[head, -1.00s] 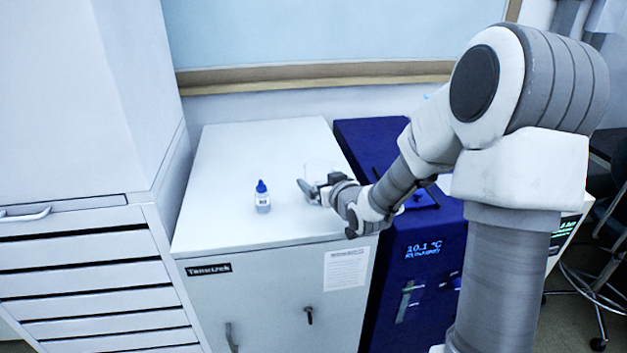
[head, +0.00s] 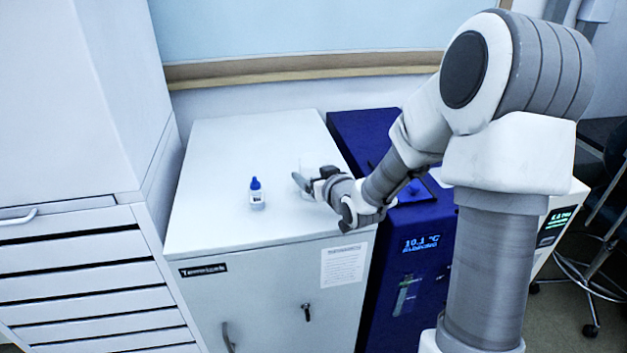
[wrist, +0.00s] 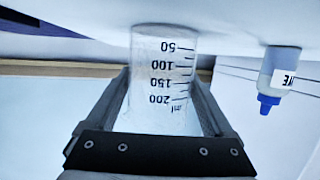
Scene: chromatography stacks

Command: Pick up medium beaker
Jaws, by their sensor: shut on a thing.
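The medium beaker (wrist: 162,75) is clear glass with black markings from 50 to 200 ml. In the wrist view it appears upside down, between the two fingers of my gripper (wrist: 163,90). My gripper is shut on its sides. In the head view my gripper (head: 305,184) is over the right part of the white cabinet's top, and the beaker (head: 307,165) is only a faint outline, partly hidden behind the fingers. I cannot tell whether its base touches the cabinet top.
A small blue-capped bottle (head: 257,196) stands on the white cabinet (head: 225,150), left of my gripper; it also shows in the wrist view (wrist: 278,75). A dark blue instrument (head: 430,235) stands at the right. The cabinet's back left is clear.

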